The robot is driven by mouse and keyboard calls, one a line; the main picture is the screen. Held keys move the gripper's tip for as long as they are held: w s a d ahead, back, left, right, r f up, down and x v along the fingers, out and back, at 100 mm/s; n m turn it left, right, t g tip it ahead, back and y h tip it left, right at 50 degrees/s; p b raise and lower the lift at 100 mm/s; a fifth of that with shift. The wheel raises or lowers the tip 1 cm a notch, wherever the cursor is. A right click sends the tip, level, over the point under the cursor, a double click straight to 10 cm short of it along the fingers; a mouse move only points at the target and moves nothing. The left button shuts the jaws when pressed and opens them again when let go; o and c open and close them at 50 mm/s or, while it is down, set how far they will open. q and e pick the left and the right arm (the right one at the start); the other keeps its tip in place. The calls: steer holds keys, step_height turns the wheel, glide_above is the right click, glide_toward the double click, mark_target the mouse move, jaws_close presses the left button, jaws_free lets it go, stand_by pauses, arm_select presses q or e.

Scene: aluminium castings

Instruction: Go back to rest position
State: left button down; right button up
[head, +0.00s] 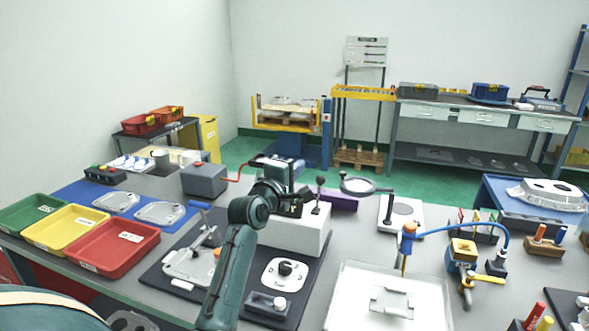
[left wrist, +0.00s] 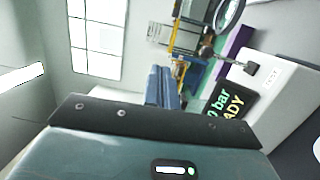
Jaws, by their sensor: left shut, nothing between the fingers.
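My left gripper (head: 292,207) is by the top of a white test box (head: 300,238) near the middle of the bench in the head view. It is shut and empty. I cannot tell whether it touches the box. My left arm reaches up from the bottom edge. In the left wrist view, the box (left wrist: 275,80) lies at the right, with a dark display (left wrist: 232,105) reading "bar" and "READY". The teal and black gripper housing fills the bottom of that view; its fingertips are not clear there. My right gripper is not in view.
Green (head: 30,214), yellow (head: 66,228) and red (head: 113,247) trays stand at the left. Castings (head: 160,212) lie on a blue mat. A magnifier (head: 357,186) stands behind the box. A white tray (head: 345,310) and a blue-hosed tool (head: 408,240) are at the right.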

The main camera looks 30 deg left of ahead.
arm_select(q)
steer(key=shift+s+r, duration=0.2)
steer(key=shift+s, duration=0.2)
steer(key=s+d+f+m+g+h, duration=0.1)
steer(key=s+d+f+m+g, duration=0.1)
steer(key=s+d+f+m, duration=0.3)
steer(key=s+d+f+m+g, duration=0.1)
steer(key=s+f+m+g, duration=0.2)
steer(key=f, duration=0.4)
steer(key=s+d+f+m+g+h, duration=0.1)
steer(key=s+d+f+m+g, duration=0.1)
steer(key=s+d+f+m, duration=0.25)
steer(key=s+d+f+m+g, duration=0.3)
steer(key=s+f+m+g, duration=0.15)
steer(key=s, duration=0.75)
steer(key=s+d+f+m+g, duration=0.2)
steer(key=s+f+m+g, duration=0.3)
steer(key=s, duration=0.8)
steer(key=w+d+f+t+h, duration=0.2)
steer(key=w+d+f+t, duration=0.3)
steer(key=f+t, duration=0.3)
steer(key=shift+w+d+f, duration=0.25)
steer(key=shift+d+f, duration=0.35)
steer(key=shift+f, duration=0.05)
